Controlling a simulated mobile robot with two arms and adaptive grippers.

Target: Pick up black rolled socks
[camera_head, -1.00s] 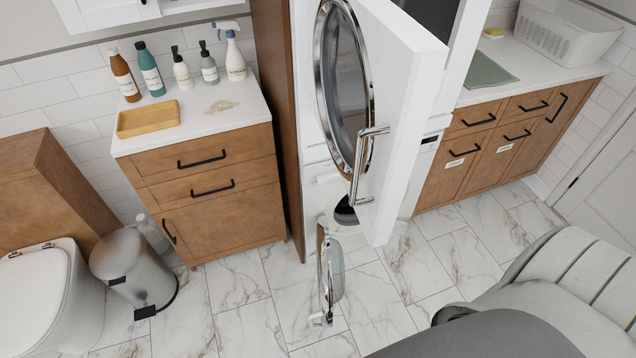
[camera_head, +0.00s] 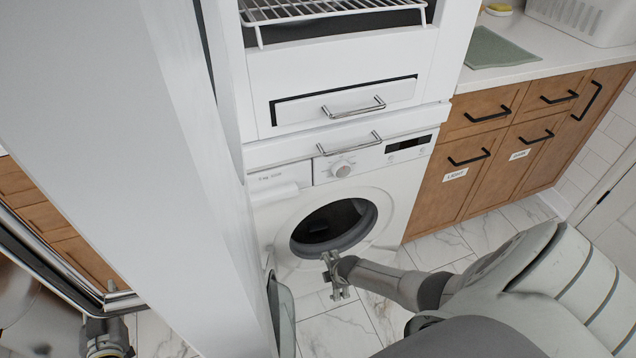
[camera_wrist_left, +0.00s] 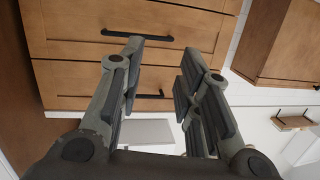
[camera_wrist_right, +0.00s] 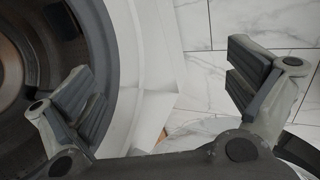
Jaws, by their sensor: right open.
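I cannot make out any black rolled socks in these views. The washing machine (camera_head: 275,215) stands with its round drum opening (camera_head: 330,228) uncovered, and the inside is too dark to tell what lies there. My right gripper (camera_head: 336,275) is just in front of the lower rim of this opening. In the right wrist view its jaws (camera_wrist_right: 158,75) are apart and empty, with the drum (camera_wrist_right: 25,60) at the left. My left gripper (camera_head: 108,345) is at the lower left of the head view. In the left wrist view its jaws (camera_wrist_left: 160,65) are apart and empty, facing wooden drawers (camera_wrist_left: 80,80).
A large white open door (camera_head: 190,130) fills the left-centre of the head view. The glass washer door (camera_head: 282,315) stands open below it. A wire rack (camera_head: 320,10) and a shut drawer (camera_head: 350,100) are above the washer. Wooden cabinets (camera_head: 500,150) stand right. Marble floor (camera_head: 380,310) shows in front.

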